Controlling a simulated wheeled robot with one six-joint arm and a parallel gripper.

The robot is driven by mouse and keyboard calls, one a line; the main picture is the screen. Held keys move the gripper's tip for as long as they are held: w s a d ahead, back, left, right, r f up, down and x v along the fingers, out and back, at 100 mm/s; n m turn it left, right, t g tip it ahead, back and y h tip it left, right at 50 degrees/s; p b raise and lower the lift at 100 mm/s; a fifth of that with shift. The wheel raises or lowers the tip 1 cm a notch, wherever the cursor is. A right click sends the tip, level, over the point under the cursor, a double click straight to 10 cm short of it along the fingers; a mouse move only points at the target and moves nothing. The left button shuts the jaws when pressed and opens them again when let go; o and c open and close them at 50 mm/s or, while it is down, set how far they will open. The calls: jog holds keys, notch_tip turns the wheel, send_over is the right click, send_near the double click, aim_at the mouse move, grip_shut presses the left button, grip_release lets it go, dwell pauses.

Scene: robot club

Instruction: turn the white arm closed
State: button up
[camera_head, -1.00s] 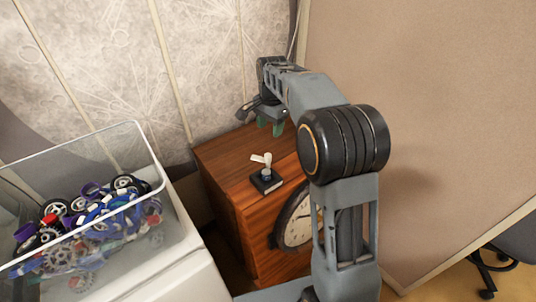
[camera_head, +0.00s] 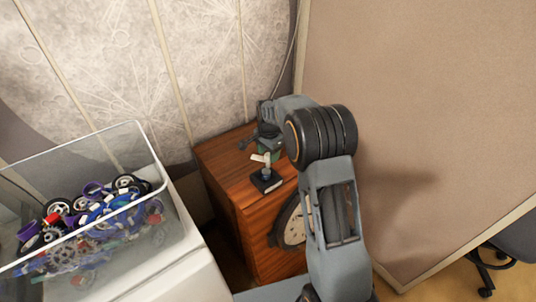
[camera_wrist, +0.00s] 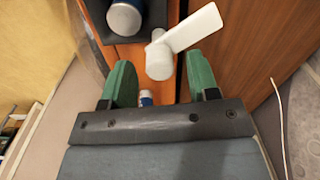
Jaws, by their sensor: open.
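The white arm (camera_head: 260,157) sits on top of a small black block (camera_head: 267,180) on the wooden cabinet (camera_head: 225,155). In the wrist view the white arm (camera_wrist: 194,28) is a flat paddle with a rounded white post at its end. My gripper (camera_wrist: 160,64) is open, with its green fingers on either side of that post. I see gaps beside the post, and cannot tell whether either finger touches it.
A clear bin (camera_head: 85,215) of wheels and coloured parts stands on a white surface at the left. A round clock (camera_head: 293,225) is on the cabinet's front, partly behind my arm. A tan panel (camera_head: 430,120) rises at the right. The cabinet top behind the block is bare.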

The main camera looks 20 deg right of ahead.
jog(key=shift+f, duration=0.6)
jog(key=c, duration=0.9)
